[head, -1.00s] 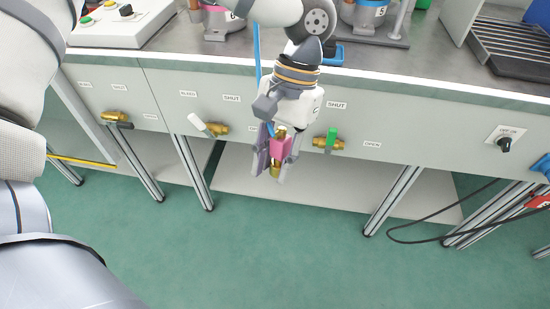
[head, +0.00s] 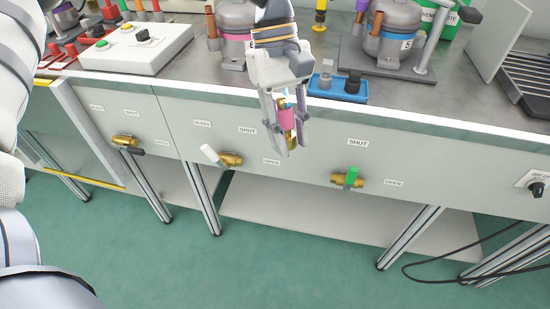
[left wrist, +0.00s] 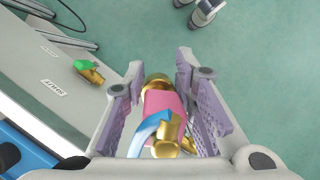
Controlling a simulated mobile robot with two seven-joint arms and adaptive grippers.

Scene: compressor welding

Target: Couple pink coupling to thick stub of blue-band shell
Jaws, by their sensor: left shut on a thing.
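My left gripper (head: 286,138) is shut on the pink coupling (head: 287,118), pointing down in front of the bench's front edge. In the left wrist view the pink coupling (left wrist: 163,103) sits between the purple finger pads, with brass ends and a blue strip across it. Another shell (head: 238,18) with a pink band stands behind my left wrist, partly hidden. My right gripper is not in view.
A blue tray (head: 338,88) with dark fittings lies near the bench edge, just right of my gripper. A white button box (head: 137,45) stands left. Brass valves, one with a green handle (head: 352,176), jut from the front panel. A black rack stands far right.

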